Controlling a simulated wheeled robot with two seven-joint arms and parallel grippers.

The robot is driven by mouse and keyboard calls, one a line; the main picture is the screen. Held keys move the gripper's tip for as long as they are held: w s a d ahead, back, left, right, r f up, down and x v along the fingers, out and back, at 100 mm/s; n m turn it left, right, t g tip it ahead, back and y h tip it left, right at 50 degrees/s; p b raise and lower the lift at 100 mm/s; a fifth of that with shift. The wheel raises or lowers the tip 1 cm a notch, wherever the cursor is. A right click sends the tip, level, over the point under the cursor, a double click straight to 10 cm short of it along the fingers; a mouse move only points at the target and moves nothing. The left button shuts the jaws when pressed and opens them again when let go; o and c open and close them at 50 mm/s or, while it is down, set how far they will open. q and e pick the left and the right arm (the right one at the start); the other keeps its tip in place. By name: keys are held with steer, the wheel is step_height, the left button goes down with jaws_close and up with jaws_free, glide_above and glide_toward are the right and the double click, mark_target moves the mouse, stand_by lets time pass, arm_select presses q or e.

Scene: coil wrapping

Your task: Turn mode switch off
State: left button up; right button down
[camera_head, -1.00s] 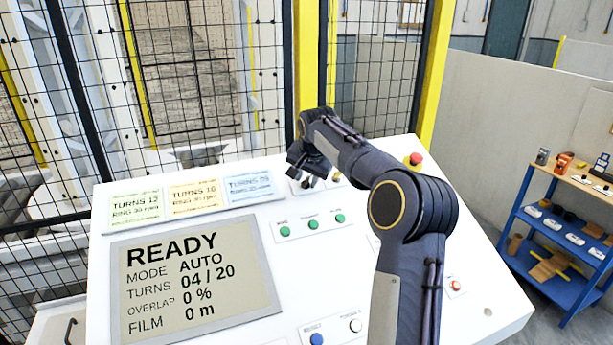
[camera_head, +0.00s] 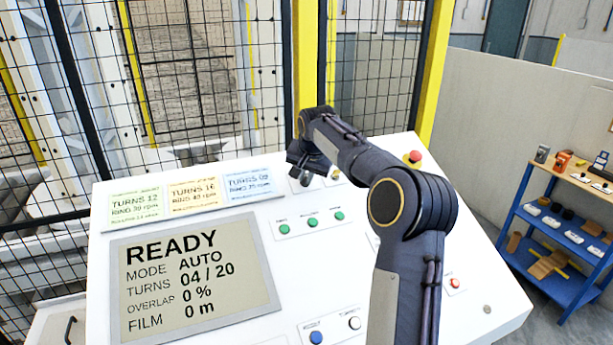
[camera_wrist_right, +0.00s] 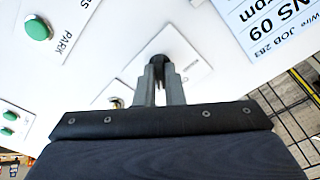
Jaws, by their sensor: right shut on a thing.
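The white console (camera_head: 240,330) carries the mode switch, a dark knob (camera_wrist_right: 163,62) on a pale square plate (camera_wrist_right: 180,70). In the right wrist view the two fingers of my right gripper (camera_wrist_right: 160,82) are shut on this knob from both sides. In the head view my right gripper (camera_head: 304,177) is at the upper part of the console, and the arm hides much of the knob area. The knob's pointer and label cannot be read. The console screen (camera_head: 195,275) reads READY, MODE AUTO, TURNS 04 / 20. My left gripper is not in view.
Three job cards (camera_head: 193,194) lie left of my gripper. Green buttons (camera_head: 312,222) sit below it. A red emergency button (camera_head: 414,156) is at the upper right. A mesh fence (camera_head: 200,80) stands behind the console. A blue shelf (camera_head: 560,240) stands at right.

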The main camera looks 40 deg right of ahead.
steer(key=n, duration=0.4)
steer(key=shift+n+t+y, duration=0.3)
steer(key=shift+n, duration=1.7)
steer(key=c, duration=1.5)
jaws_free()
steer(key=shift+b+v, duration=0.65)
steer(key=shift+v, duration=3.25)
steer(key=shift+d, duration=0.1)
